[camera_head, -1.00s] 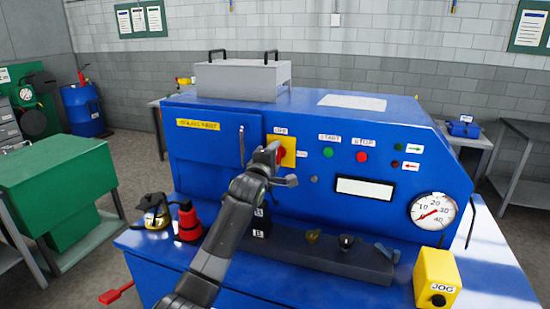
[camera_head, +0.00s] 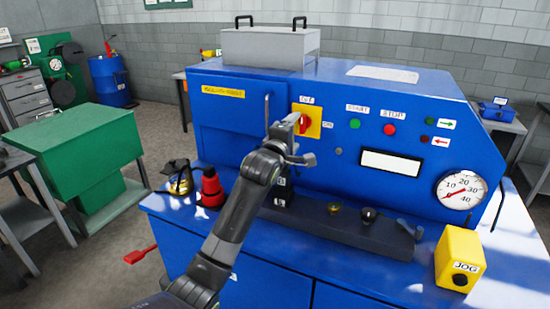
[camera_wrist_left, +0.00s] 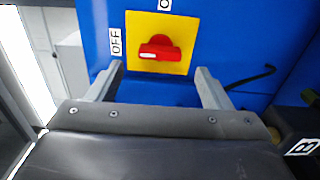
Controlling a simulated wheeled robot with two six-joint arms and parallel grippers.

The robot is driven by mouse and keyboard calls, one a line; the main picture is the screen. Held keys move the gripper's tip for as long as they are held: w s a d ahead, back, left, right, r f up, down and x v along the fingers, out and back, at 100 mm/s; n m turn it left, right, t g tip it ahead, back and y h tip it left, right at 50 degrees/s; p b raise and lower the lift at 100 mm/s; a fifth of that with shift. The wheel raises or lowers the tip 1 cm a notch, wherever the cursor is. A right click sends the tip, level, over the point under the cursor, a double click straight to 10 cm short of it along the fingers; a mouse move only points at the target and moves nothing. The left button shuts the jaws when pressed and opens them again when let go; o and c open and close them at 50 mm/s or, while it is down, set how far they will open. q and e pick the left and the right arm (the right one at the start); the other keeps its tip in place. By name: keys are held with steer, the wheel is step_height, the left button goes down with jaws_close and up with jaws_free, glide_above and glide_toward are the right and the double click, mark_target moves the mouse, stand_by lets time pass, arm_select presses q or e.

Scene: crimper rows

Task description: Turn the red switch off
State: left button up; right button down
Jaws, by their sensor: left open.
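The red switch (camera_head: 303,124) is a rotary handle on a yellow plate (camera_head: 313,111) on the blue machine's front panel. In the left wrist view the red switch (camera_wrist_left: 160,47) shows whole, with its handle lying lengthwise in line with the OFF label (camera_wrist_left: 117,40). A second label, cut by the picture's top edge, sits beside another side of the plate. My left gripper (camera_head: 300,139) is open and empty in front of the switch, its fingers (camera_wrist_left: 158,84) spread wide and apart from the handle. The upper finger hides part of the switch in the head view. My right gripper is not in view.
The blue machine (camera_head: 230,125) has a vertical handle beside the switch, green and red buttons (camera_head: 390,129) and a gauge (camera_head: 461,190). A red-and-black item (camera_head: 211,188), a dark rail (camera_head: 330,222) and a yellow JOG box (camera_head: 459,258) stand on its ledge.

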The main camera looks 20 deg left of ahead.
arm_select(q)
steer(key=s+b, duration=0.3)
steer(key=s, duration=0.9)
steer(key=shift+s+a, duration=0.2)
steer(key=shift+a, duration=0.05)
steer(key=shift+f, duration=0.1)
